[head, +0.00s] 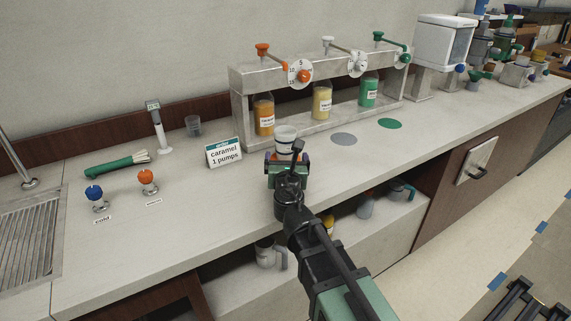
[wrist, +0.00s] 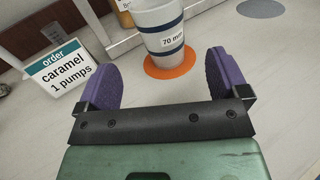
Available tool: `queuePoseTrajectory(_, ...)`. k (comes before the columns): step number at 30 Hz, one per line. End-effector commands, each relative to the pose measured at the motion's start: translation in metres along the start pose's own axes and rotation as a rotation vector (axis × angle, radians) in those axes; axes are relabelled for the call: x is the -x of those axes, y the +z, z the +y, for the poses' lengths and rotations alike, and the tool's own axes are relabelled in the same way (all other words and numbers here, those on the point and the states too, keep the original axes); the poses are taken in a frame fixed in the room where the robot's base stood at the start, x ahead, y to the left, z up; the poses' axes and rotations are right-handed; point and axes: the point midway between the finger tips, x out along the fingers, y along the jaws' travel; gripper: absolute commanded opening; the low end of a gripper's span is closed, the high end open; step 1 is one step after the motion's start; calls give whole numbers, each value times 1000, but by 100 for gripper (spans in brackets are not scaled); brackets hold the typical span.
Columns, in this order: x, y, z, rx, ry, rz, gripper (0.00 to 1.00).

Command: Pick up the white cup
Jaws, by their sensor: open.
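The white cup (head: 286,133) stands upright on the counter in front of the syrup rack. In the wrist view the white cup (wrist: 160,27) has blue bands and a "70 mm" label, and its top is cut off by the frame edge. It stands on an orange disc (wrist: 170,68). My gripper (head: 285,158) is just on the near side of the cup. In the wrist view my gripper (wrist: 163,78) shows two purple finger pads spread apart, with empty counter between them. The cup is beyond the fingertips, roughly centred between them.
An order sign (head: 224,152) reading "caramel 1 pumps" stands left of the cup. The syrup rack (head: 320,130) with orange, yellow and green bottles stands behind it. A grey disc (head: 343,139) and a green disc (head: 390,124) lie to the right. The counter between sign and taps is clear.

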Motion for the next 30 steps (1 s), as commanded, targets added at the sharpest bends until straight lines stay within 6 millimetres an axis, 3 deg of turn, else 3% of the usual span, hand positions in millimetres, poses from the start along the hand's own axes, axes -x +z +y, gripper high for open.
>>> queuePoseTrajectory(4,-15,3,0,-5,-3,1,93)
queuePoseTrajectory(9,-50,3,-1,-7,-5,1,93)
queuePoseTrajectory(17,-65,4,0,-9,-6,1,93)
queuePoseTrajectory(24,-108,4,2,-10,-6,1,93)
queuePoseTrajectory(30,-108,4,1,-10,-6,1,93)
